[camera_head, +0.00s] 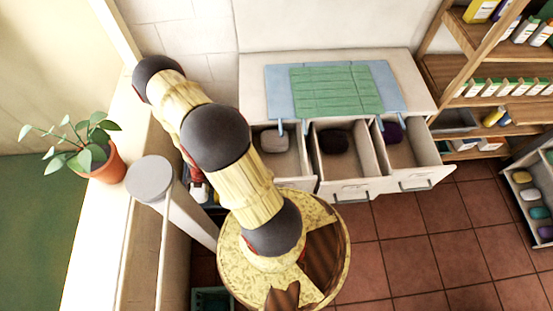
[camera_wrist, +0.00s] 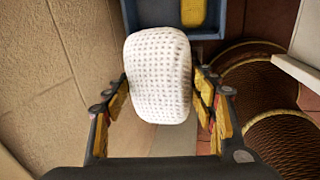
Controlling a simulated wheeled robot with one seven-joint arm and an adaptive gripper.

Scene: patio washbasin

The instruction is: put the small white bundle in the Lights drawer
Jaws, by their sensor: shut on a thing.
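The small white bundle (camera_wrist: 158,75), rounded with a woven texture, is between the two fingers of my gripper (camera_wrist: 163,90) in the wrist view. The gripper is shut on it. In the head view my arm hides most of the gripper; a small white patch (camera_head: 198,191) shows beside the arm, left of the cabinet.
A blue tray (camera_wrist: 212,30) with a yellow object (camera_wrist: 194,12) lies below the bundle in the wrist view. A potted plant (camera_head: 102,165) stands on the left ledge. Shelves (camera_head: 450,70) and a tray of coloured bundles (camera_head: 517,205) are at right. Tiled floor before the drawers is clear.

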